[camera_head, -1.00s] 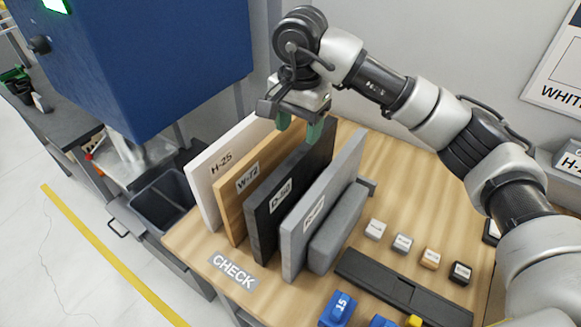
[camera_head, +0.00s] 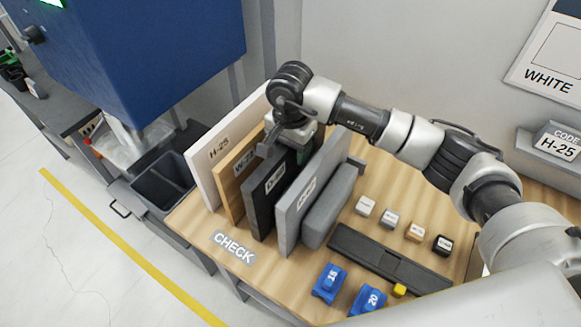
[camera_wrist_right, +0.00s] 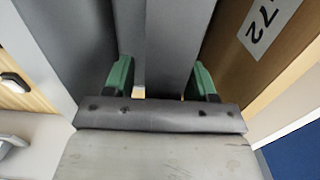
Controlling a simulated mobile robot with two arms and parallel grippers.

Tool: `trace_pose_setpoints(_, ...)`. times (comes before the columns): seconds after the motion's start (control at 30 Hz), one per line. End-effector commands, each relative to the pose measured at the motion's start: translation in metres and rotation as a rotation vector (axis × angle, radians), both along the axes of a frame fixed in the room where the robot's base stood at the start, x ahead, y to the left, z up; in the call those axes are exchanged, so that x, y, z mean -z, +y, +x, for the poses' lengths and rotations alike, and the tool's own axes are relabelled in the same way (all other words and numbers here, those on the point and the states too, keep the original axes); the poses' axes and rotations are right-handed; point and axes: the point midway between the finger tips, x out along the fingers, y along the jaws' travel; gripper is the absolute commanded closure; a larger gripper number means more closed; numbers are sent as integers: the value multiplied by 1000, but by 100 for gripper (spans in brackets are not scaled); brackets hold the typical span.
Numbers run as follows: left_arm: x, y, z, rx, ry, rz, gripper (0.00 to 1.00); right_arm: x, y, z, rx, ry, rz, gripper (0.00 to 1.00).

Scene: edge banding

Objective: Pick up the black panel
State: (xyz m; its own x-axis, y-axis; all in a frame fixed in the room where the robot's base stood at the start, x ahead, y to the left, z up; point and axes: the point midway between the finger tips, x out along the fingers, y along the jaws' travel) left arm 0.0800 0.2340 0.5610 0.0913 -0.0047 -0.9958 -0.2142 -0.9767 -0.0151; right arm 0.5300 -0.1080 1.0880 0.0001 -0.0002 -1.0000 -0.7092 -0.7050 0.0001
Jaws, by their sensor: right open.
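The black panel (camera_head: 265,212) stands upright on the wooden bench, between the wood-coloured W-72 panel (camera_head: 231,185) and a grey panel (camera_head: 293,225). My left gripper is not in view.
A white H-25 panel (camera_head: 207,165) stands at the far left of the row. A thick grey block (camera_head: 329,207) sits right of the grey panel. Small labelled blocks (camera_head: 389,219), a dark tray (camera_head: 385,262) and blue pieces (camera_head: 329,283) lie to the right.

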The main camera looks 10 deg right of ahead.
Motion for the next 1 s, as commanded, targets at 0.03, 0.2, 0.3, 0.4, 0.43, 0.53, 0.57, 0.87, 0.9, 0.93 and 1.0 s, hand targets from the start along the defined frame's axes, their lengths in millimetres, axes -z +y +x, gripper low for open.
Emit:
trace_pose_setpoints(0.03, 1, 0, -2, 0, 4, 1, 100, 0, 0, 0, 0, 0, 0, 44)
trace_pose_setpoints(0.2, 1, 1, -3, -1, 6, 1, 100, 0, 0, 0, 0, 0, 0, 62)
trace_pose_setpoints(0.3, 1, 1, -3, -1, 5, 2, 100, 0, 0, 0, 0, 0, 0, 77)
trace_pose_setpoints(0.4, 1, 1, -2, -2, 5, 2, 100, 0, 0, 0, 0, 0, 0, 93)
trace_pose_setpoints(0.43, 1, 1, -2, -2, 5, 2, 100, 0, 0, 0, 0, 0, 0, 97)
trace_pose_setpoints(0.53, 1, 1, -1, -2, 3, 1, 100, 0, 0, 0, 0, 0, 0, 100)
trace_pose_setpoints(0.57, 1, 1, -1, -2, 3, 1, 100, 0, 0, 0, 0, 0, 0, 100)
trace_pose_setpoints(0.87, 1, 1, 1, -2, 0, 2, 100, -1, 0, 0, 0, -1, 1, 100)
trace_pose_setpoints(0.9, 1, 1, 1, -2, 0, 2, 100, -1, 0, 0, 0, -1, 1, 100)
trace_pose_setpoints(0.93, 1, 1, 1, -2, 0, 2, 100, -1, 0, 0, 0, 0, 1, 100)
trace_pose_setpoints(1.0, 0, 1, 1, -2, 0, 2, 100, -1, 0, 0, 0, 0, 1, 100)
